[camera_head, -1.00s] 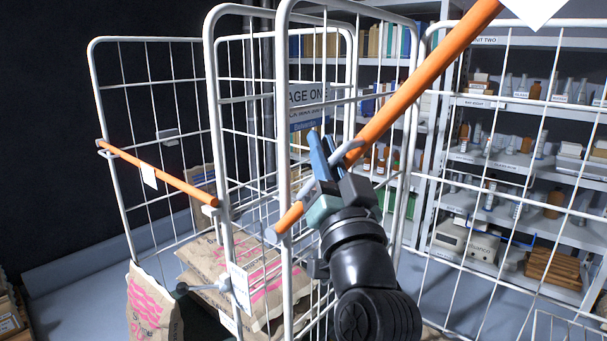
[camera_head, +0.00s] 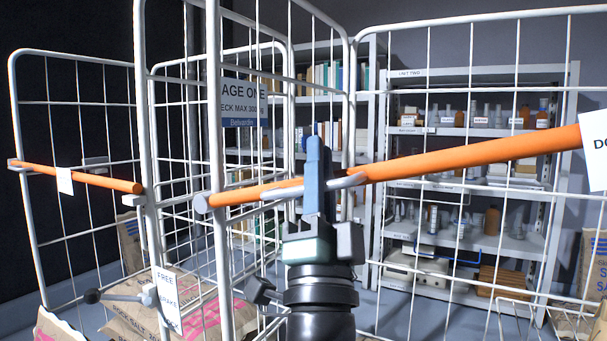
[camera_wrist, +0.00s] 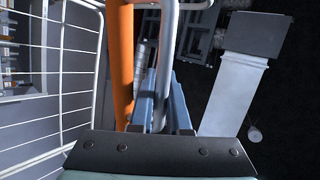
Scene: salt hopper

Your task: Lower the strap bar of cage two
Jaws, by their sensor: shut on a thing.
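The orange strap bar (camera_head: 470,163) in the foreground runs from a grey end (camera_head: 203,203) at a white cage post up to the right, tilted a little above level. It also shows in the wrist view (camera_wrist: 120,60). A grey metal handle (camera_head: 348,181) is fixed along the bar. My gripper (camera_head: 318,150), with blue fingers, is shut on this handle, seen in the wrist view (camera_wrist: 168,65) between the fingers. A white tag (camera_head: 598,145) hangs at the bar's right. The bar's far right end is outside the picture.
Paper sacks (camera_head: 130,310) and a brake lever (camera_head: 105,296) sit low left. Shelves (camera_head: 470,190) with bottles stand behind the mesh.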

